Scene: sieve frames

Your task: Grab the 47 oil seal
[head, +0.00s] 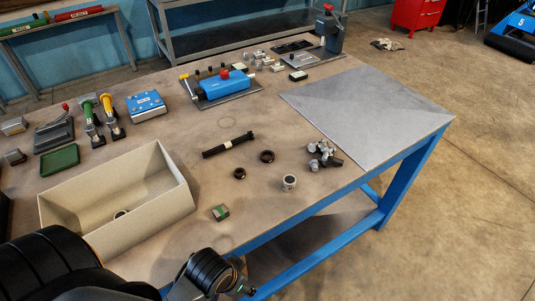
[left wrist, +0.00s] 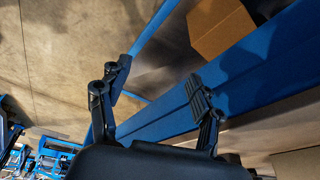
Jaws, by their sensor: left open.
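Two dark rings lie on the workbench in the head view, a larger one (head: 267,156) and a smaller one (head: 239,173). Another ring (head: 120,214) lies inside the beige box. I cannot read a size on any of them, so I cannot tell which is the 47 oil seal. My left gripper (left wrist: 158,88) is open and empty in the left wrist view, with a blue beam and the floor behind its fingers. My left arm is at the bottom of the head view, near the bench's front edge, apart from the rings. My right gripper is not in view.
The beige box (head: 172,208) stands at the front left. A black shaft (head: 228,145), a metal sleeve (head: 289,183), a small green-topped block (head: 220,212) and a cluster of metal parts (head: 324,155) surround the rings. The grey plate (head: 370,112) at right is bare.

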